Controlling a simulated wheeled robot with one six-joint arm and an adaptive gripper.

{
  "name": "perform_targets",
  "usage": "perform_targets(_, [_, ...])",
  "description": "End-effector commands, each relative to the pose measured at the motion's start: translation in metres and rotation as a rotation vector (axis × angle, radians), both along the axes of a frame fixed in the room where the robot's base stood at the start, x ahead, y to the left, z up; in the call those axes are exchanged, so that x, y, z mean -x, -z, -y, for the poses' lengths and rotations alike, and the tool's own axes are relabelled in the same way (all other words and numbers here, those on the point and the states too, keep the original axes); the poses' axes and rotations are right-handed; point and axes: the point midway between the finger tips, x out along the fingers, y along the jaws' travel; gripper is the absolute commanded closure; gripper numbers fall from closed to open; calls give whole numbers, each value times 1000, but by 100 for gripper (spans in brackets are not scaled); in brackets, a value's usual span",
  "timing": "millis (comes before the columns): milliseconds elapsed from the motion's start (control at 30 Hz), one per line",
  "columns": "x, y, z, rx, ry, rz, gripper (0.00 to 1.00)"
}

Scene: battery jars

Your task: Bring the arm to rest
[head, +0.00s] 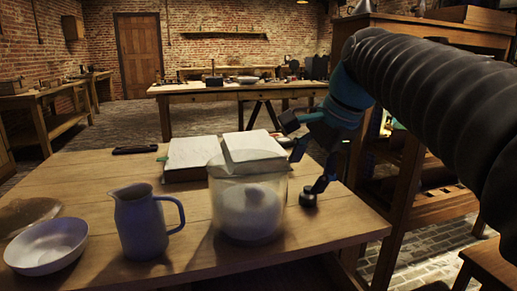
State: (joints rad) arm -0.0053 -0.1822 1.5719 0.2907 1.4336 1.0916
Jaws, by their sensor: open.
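My gripper (297,166) is open at the right side of the wooden table (330,228), at the end of my dark ribbed arm. Its dark fingers are spread, with nothing visible between them. They are just right of a glass jar (247,205). The jar holds something pale and rounded, and a white square slab (254,148) lies over its top. I cannot tell whether the lower finger touches the table or the jar.
A blue-grey jug (147,222) and a white bowl (47,247) stand left of the jar. A pale flat block (188,158) and a dark narrow object (135,150) lie behind. A wooden shelf unit (405,190) stands close on the right. The table's front right is bare.

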Motion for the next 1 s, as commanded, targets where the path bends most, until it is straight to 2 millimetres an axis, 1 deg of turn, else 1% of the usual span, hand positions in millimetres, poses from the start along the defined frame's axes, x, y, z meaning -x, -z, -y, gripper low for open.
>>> perform_targets(33, [15,13,5,43,-54,33,28])
perform_targets(167, [47,49,19,170,-220,114,28])
perform_targets(267, [73,80,29,272,-353,170,28])
perform_targets(300, [83,93,33,316,-409,190,28])
perform_targets(367, [99,113,39,379,-494,218,28])
perform_targets(400, [109,127,43,421,-552,235,28])
perform_targets(500, [131,159,51,520,-687,270,28])
perform_targets(600, [149,187,58,599,-799,293,28])
perform_targets(700, [160,205,62,650,-877,306,28])
perform_targets(800, [166,214,65,679,-918,313,28])
perform_targets(1000, [167,217,65,685,-931,313,28])
